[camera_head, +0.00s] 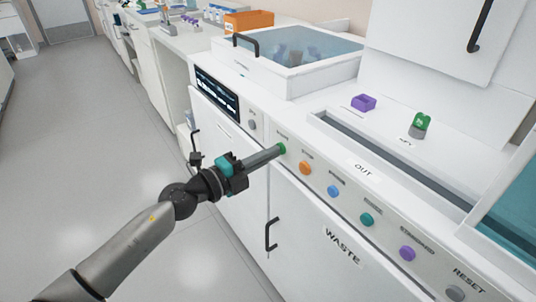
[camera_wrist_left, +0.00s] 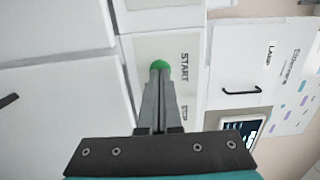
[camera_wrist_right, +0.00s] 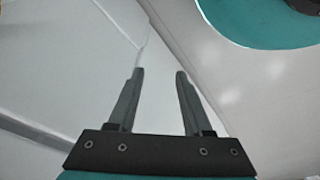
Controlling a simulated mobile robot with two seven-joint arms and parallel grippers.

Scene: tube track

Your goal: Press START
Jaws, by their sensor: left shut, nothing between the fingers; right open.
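The green START button (camera_head: 281,149) is on the sloped front panel of the white machine, at the left end of a row of coloured buttons. My left gripper (camera_head: 277,151) is shut and empty, with its fingertips at the green button. In the left wrist view the green START button (camera_wrist_left: 159,64) shows just beyond the closed fingertips (camera_wrist_left: 160,70), beside the START label. I cannot tell whether the tips touch it or whether it is pushed in. My right gripper (camera_wrist_right: 160,73) is open and empty, seen only in the right wrist view, in front of pale surfaces.
Right of START are an orange button (camera_head: 305,167), a blue button (camera_head: 333,190), a teal button (camera_head: 367,219) and a purple button (camera_head: 407,253). A grey RESET button (camera_head: 455,293) is at the far right. A dark screen (camera_head: 216,93) is at the left. The WASTE door handle (camera_head: 271,235) sticks out below.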

